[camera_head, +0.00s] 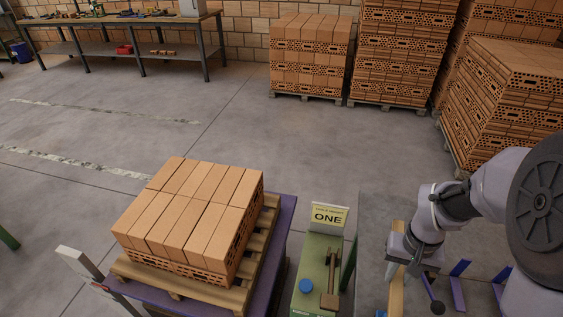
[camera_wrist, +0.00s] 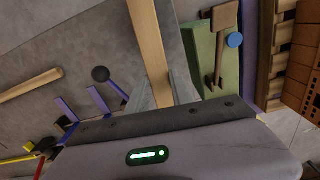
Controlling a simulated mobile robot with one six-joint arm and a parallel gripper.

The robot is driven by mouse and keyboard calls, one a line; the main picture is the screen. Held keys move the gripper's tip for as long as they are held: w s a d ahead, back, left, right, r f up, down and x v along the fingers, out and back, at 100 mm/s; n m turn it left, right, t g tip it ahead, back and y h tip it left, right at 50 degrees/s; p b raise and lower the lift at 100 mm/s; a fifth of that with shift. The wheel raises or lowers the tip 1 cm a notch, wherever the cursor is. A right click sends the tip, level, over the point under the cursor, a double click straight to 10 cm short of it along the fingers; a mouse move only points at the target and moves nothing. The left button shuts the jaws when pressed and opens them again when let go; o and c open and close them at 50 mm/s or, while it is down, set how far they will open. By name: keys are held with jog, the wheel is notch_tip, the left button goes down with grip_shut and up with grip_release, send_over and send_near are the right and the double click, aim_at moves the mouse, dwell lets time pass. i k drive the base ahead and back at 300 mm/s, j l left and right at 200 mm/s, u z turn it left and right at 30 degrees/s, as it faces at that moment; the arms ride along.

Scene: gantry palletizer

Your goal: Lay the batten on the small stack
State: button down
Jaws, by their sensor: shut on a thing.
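The small stack of orange-brown bricks (camera_head: 190,215) sits on a wooden pallet (camera_head: 190,294) at the lower left of the head view. The stack's edge also shows at the right of the wrist view (camera_wrist: 305,60). My gripper (camera_head: 400,268) is at the lower right of the head view, right of the stack and apart from it. It is shut on a pale wooden batten (camera_head: 397,295), which also runs up from the fingers in the wrist view (camera_wrist: 148,50). The batten's far end is cut off by the wrist frame.
A green cabinet (camera_head: 312,270) with a blue button, a lever and a sign reading ONE stands between stack and gripper. Purple posts (camera_head: 459,285) stand right of the gripper. Another wooden piece (camera_wrist: 28,86) lies at left in the wrist view. Tall brick stacks (camera_head: 400,50) stand behind.

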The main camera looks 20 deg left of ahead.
aim_at(209, 202)
jog(key=j+z, duration=0.2)
jog(key=j, duration=3.55)
jog(key=k, duration=0.05)
